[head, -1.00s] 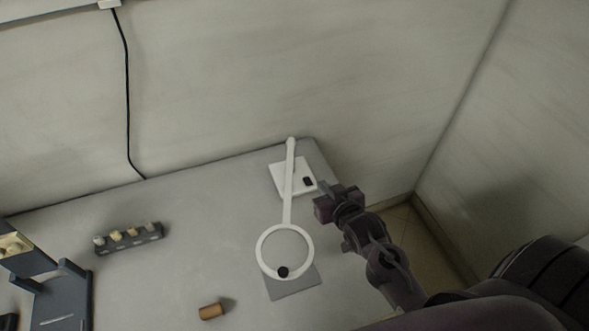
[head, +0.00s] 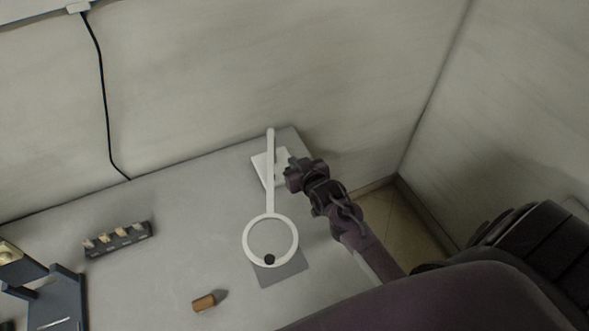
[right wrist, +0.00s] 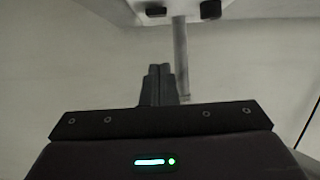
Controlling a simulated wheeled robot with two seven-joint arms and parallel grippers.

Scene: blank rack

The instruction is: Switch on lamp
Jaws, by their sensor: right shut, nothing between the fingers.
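The lamp is white, with a ring head (head: 248,246), a straight arm (head: 270,175) and a flat base (head: 262,165) near the table's back right corner. The ring shows no clear glow. My right gripper (head: 289,173) is at the right part of the base and hides the dark switch there; I cannot tell whether it touches. In the right wrist view its fingers (right wrist: 158,84) are closed together and empty. A white part (right wrist: 180,10) with two dark pieces and a grey bar shows above them. My left gripper is not in view.
A grey mat (head: 285,274) with a small black round thing (head: 270,260) lies by the ring. A brown cylinder (head: 204,302), a dark rack (head: 118,240) with several small pieces and a dark stand (head: 58,300) are to the left. Walls stand behind and right.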

